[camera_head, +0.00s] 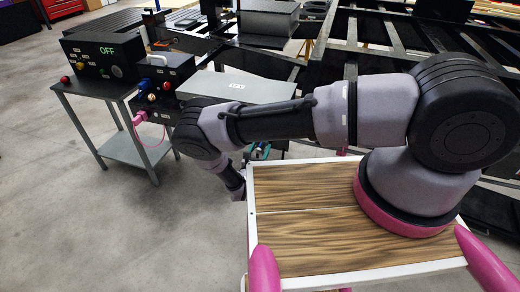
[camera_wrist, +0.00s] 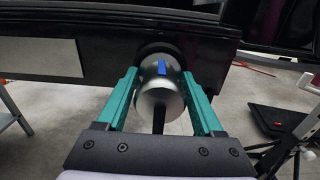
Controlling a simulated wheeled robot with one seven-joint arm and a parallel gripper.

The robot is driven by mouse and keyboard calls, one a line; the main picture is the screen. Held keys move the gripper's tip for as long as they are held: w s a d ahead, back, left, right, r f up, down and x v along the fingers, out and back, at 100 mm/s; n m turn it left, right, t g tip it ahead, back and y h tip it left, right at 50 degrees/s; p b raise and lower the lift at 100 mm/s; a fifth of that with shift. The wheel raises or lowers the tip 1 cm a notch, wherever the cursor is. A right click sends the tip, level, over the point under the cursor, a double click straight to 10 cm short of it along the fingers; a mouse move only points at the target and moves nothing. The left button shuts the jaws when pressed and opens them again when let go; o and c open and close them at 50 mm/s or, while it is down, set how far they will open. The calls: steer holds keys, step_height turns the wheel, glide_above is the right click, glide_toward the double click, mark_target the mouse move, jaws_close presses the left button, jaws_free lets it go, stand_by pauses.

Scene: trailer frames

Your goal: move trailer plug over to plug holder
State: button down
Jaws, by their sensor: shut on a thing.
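The trailer plug, a silver cylinder with a blue mark (camera_wrist: 159,88), shows in the middle of the wrist view. My gripper (camera_wrist: 160,90) has teal fingers on both sides of it and is shut on it. The plug's far end meets a round black part on the dark trailer frame (camera_wrist: 110,60); I cannot tell whether it is still seated there. In the head view my gripper (camera_head: 258,152) is small and partly hidden behind my arm, near the trailer frame. I cannot tell which part is the plug holder.
A grey metal table (camera_head: 125,148) at the left carries a black box marked OFF (camera_head: 105,62) and a smaller box with coloured sockets (camera_head: 160,72). A pink plug (camera_head: 140,117) with a pink cable hangs at that box's front. The floor at the left is clear.

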steer(key=shift+w, duration=0.15)
jaws_free()
steer(key=shift+d, duration=0.1)
steer(key=v, duration=1.1)
steer(key=w+d+r+m+g, duration=0.1)
steer(key=d+r+m+g, duration=0.5)
steer(key=r, duration=0.6)
steer(key=w+d+r+m+g+h, duration=0.15)
steer(key=r+m+g, duration=0.35)
steer(key=r+m, duration=0.6)
steer(key=w+d+r+m+g, duration=0.1)
steer(key=d+r+m+g, duration=0.4)
steer(key=r, duration=0.9)
steer(key=s+d+r+m+t+y, duration=0.3)
steer(key=s+d+r+m+y, duration=0.2)
steer(key=r, duration=0.9)
steer(key=s+d+r+m+t+y, duration=0.3)
steer(key=s+d+r+m+y, duration=0.2)
steer(key=s+r, duration=0.8)
steer(key=m, duration=0.3)
steer(key=shift+s+d+r+m+t, duration=0.2)
steer(key=shift+d+r+m+t, duration=0.1)
steer(key=shift+r+m, duration=0.1)
